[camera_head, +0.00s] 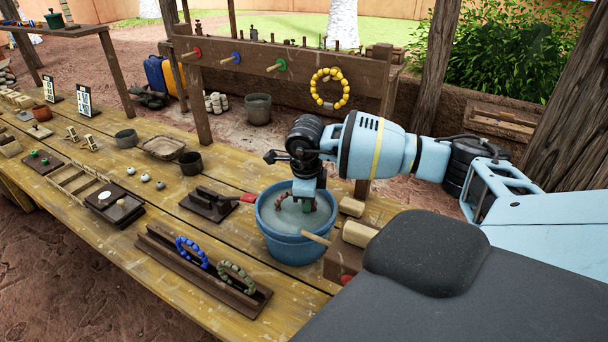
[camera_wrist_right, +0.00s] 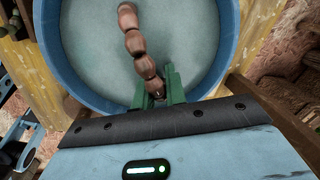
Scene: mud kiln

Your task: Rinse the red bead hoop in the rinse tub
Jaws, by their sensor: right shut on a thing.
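The blue rinse tub (camera_head: 290,245) stands on the wooden table, with pale water inside. My right gripper (camera_head: 308,204) points down into the tub, shut on the red bead hoop (camera_head: 281,201). The hoop looks dull reddish-brown, and only part of it shows beside the fingers. In the right wrist view, a curved row of its beads (camera_wrist_right: 133,42) runs up from the green fingers (camera_wrist_right: 158,92) over the pale water inside the tub's rim (camera_wrist_right: 62,60). I cannot tell how deep the hoop sits in the water. My left gripper is not in view.
A wooden rack (camera_head: 160,247) holds a blue bead hoop (camera_head: 190,250) and a grey-green one (camera_head: 237,277) in front of the tub. A yellow bead hoop (camera_head: 329,88) hangs on the back board. A wooden stick (camera_head: 315,238) and a pale roller (camera_head: 358,234) lie close by the tub.

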